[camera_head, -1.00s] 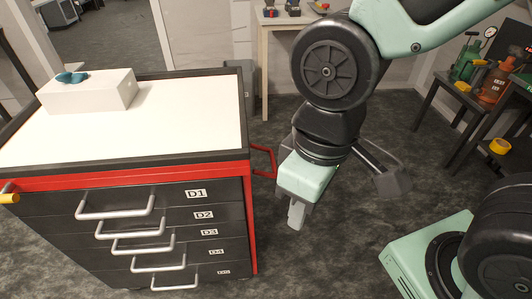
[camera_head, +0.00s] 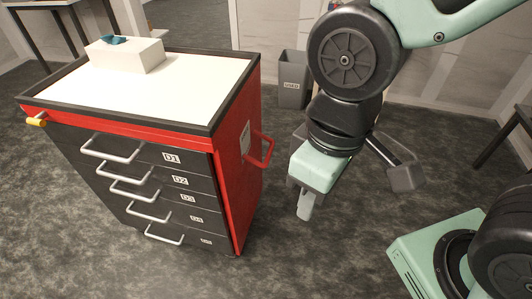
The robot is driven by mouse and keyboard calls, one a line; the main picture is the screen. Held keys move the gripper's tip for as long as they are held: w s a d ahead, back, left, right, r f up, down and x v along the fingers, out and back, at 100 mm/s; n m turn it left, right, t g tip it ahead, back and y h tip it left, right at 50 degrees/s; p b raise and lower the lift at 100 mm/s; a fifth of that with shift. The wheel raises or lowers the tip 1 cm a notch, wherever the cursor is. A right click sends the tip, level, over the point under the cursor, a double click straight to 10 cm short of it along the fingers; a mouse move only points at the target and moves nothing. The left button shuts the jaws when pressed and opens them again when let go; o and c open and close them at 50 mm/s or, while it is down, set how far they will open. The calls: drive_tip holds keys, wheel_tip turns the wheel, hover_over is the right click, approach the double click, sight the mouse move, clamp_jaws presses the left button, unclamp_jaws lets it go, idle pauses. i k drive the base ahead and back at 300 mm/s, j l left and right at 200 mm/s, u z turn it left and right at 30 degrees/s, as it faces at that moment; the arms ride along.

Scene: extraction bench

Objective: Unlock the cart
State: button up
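The cart (camera_head: 232,170) is red with black drawers and a white top in a dark rim, and it stands upright at the left. Its drawers, with pale bar handles and labels D1, D2, D3, D4 and one too small to read, look shut. A yellow-tipped piece (camera_head: 37,121) sticks out at its left front corner; I cannot tell if it is the lock. A red handle (camera_head: 262,151) is on its right side. My gripper (camera_head: 305,208) points down over the floor, right of the cart and apart from it. Its fingers show edge-on, so their opening is unclear.
A white box (camera_head: 128,58) with a blue-green tuft lies on the cart top. A grey bin labelled USED (camera_head: 292,82) stands by the back wall. Table legs show at the upper left and right edge. Floor around the cart's front is clear.

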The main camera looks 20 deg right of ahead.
sight(38, 121)
drive_tip(key=j+u, duration=0.1)
drive_tip(key=j, duration=0.4)
drive_tip(key=j+u, duration=0.15)
drive_tip(key=j, duration=0.35)
drive_tip(key=i+j+u, duration=0.1)
drive_tip(key=j, duration=0.4)
drive_tip(key=j+u, duration=0.15)
drive_tip(key=j, duration=0.35)
drive_tip(key=i+j+u, duration=0.1)
drive_tip(key=j, duration=0.4)
drive_tip(key=i+j+u, duration=0.15)
drive_tip(key=j, duration=0.3)
